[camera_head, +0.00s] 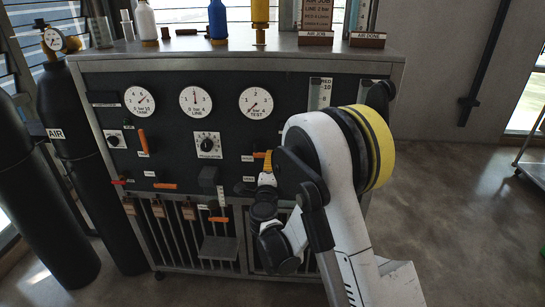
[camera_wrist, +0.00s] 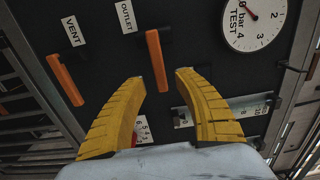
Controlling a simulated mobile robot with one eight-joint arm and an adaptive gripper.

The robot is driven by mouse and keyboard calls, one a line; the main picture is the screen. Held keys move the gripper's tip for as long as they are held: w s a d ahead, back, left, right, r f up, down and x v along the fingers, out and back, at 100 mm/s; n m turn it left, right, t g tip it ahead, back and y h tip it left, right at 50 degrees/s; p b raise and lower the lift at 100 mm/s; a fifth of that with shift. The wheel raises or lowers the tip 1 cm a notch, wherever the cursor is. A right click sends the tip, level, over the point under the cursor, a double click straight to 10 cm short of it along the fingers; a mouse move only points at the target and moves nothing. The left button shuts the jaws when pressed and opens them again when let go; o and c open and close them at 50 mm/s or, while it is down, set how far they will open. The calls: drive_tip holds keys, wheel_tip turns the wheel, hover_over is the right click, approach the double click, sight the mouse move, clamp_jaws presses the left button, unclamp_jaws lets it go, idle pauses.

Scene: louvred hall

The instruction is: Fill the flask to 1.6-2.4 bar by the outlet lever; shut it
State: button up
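The orange outlet lever (camera_wrist: 157,60) is in the wrist view, under the OUTLET label (camera_wrist: 126,15). My gripper (camera_wrist: 160,80) is open, with its two yellow fingers either side of the lever's near end; I see gaps on both sides and cannot tell the depth. In the head view my gripper (camera_head: 267,161) is at the panel's lower right and hides most of the lever. The TEST gauge (camera_head: 256,103) has its needle near 0; it also shows in the wrist view (camera_wrist: 256,20). I cannot make out the flask for certain.
The orange vent lever (camera_wrist: 65,80) lies left of the outlet lever in the wrist view. The LINE gauge (camera_head: 196,102) reads about mid-scale. Bottles, such as the blue one (camera_head: 217,20), stand on the cabinet top (camera_head: 240,52). A black AIR cylinder (camera_head: 70,150) stands at left.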

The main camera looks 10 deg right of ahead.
drive_tip(key=shift+x, duration=1.85)
clamp_jaws()
